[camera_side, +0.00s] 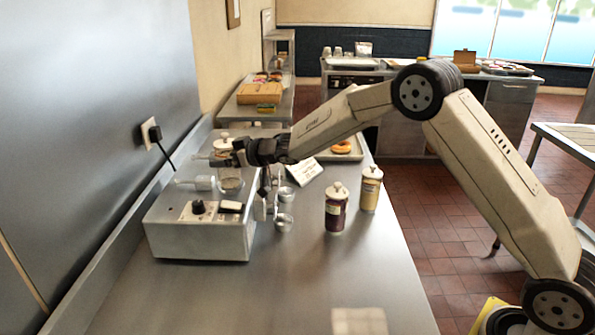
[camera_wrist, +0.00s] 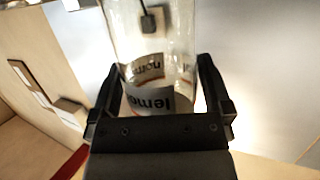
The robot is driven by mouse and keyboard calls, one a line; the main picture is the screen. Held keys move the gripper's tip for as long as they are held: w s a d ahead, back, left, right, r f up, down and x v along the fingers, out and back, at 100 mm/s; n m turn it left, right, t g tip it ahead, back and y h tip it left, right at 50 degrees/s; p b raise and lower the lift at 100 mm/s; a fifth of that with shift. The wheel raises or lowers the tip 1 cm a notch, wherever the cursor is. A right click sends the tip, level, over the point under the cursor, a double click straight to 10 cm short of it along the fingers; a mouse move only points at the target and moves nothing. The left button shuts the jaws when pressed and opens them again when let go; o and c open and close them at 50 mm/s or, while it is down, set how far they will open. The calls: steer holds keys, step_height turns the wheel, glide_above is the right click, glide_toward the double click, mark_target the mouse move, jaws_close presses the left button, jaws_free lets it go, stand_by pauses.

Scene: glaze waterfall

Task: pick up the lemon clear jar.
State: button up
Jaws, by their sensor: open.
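The lemon clear jar (camera_wrist: 155,55) is a clear glass cylinder with a white label reading "lemon" in the wrist view. My gripper (camera_wrist: 160,90) has one finger on each side of it, and the jaws are open. The jar stands between the fingers; I cannot tell whether either finger touches it. In the side view my gripper (camera_side: 212,157) is above the back of the steel machine. A pale-lidded jar (camera_side: 223,141) shows there, partly hidden by my gripper.
A steel machine (camera_side: 200,240) with a knob and small cups stands on the counter (camera_side: 290,290). A dark jar (camera_side: 336,212) and a yellow jar (camera_side: 370,193) stand to its right. A donut (camera_side: 341,147) lies on a tray behind.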

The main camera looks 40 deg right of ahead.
jaws_close()
steer(key=shift+r, duration=0.1)
steer(key=shift+r, duration=0.1)
stand_by(0.4)
steer(key=shift+r, duration=0.75)
steer(key=s+d+r, duration=0.1)
steer(key=s+r, duration=1)
steer(key=s, duration=0.3)
steer(key=shift+r, duration=0.15)
